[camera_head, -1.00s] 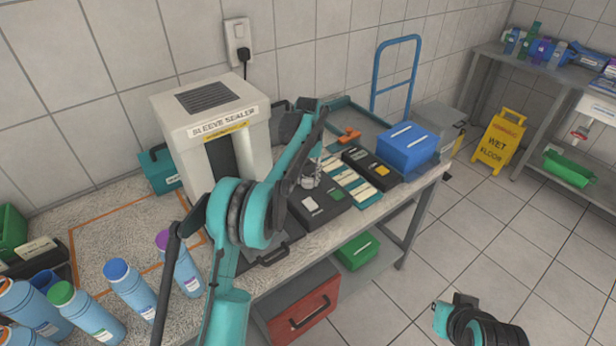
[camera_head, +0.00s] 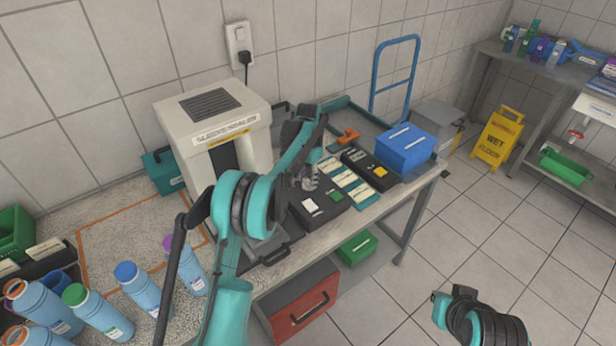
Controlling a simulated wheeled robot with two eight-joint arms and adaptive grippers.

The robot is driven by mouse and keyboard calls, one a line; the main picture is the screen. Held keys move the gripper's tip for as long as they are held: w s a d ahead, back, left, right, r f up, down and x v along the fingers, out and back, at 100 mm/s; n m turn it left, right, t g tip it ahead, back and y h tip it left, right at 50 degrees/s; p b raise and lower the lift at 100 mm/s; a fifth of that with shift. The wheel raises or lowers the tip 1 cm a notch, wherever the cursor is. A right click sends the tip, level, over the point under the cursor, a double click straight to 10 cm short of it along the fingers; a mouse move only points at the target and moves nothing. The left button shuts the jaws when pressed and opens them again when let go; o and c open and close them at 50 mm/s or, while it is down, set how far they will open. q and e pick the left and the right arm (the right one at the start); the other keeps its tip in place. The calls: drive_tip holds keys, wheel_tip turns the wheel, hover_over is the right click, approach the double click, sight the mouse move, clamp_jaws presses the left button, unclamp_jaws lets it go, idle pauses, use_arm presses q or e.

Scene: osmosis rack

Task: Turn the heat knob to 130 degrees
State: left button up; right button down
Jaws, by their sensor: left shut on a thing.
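The white sleeve sealer (camera_head: 190,122) stands on the bench against the wall. A black control box (camera_head: 330,211) with a white and a green patch lies in front of it to the right. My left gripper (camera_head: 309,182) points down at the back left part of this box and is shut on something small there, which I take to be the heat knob. The knob, its dial and any degree marks are hidden by the fingers or too small to read. My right gripper (camera_head: 438,303) is low at the right, over the floor, away from the bench; its fingers do not show clearly.
Several blue bottles (camera_head: 98,312) stand at the bench's front left. Labelled strips (camera_head: 350,183), a black box (camera_head: 372,169) and a blue box (camera_head: 406,150) lie right of the control box. A yellow wet-floor sign (camera_head: 497,138) stands on open floor.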

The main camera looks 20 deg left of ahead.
sight(308, 180)
use_arm(q)
drive_tip(key=shift+m, duration=0.5)
drive_tip(key=o, duration=1.2)
drive_tip(key=shift+c, duration=0.2)
wheel_tip(308, 180, up, 12)
